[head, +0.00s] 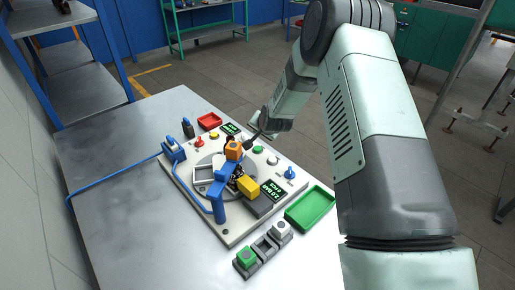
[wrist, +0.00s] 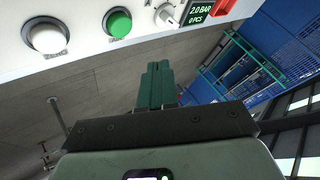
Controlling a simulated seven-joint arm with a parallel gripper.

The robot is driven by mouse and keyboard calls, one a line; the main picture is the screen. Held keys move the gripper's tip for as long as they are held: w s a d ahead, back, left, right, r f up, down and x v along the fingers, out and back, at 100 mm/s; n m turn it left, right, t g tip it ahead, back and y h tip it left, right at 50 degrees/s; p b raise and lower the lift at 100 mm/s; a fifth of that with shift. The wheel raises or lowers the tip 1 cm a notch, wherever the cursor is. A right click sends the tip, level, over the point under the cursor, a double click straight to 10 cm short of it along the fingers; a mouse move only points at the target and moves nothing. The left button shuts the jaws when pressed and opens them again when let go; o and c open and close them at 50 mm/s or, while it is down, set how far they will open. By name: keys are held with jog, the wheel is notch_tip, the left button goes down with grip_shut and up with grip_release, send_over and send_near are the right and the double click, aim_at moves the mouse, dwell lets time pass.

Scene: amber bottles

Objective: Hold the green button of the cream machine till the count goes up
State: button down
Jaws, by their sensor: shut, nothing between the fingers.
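The cream machine (head: 232,233) is a flat plate with parts and controls, lying on the grey table. On its far right edge is a round green button (head: 257,150), with a white button (head: 273,160) beside it. In the wrist view the green button (wrist: 117,22) and white button (wrist: 47,38) sit at the top left. A display (wrist: 209,10) there reads 2.0 BAR, 0 PCS. My gripper (wrist: 160,65) is shut and empty, its fingertips apart from the green button, below and right of it in that view. In the head view my gripper (head: 248,142) is over the machine's far edge.
A white knob (wrist: 167,15) is between green button and display. Blue and orange parts (head: 233,150) stand mid-plate. A green tray (head: 311,209) and a grey box with another green button (head: 245,257) lie in front. A red tray (head: 209,121) is behind.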

aim_at(259, 149)
jog(key=shift+f, duration=2.4)
jog(key=shift+f, duration=0.1)
jog(key=shift+f, duration=0.3)
jog(key=shift+f, duration=0.5)
dwell(2.0)
jog(key=shift+r, duration=0.1)
dwell(2.3)
jog(key=shift+r, duration=0.8)
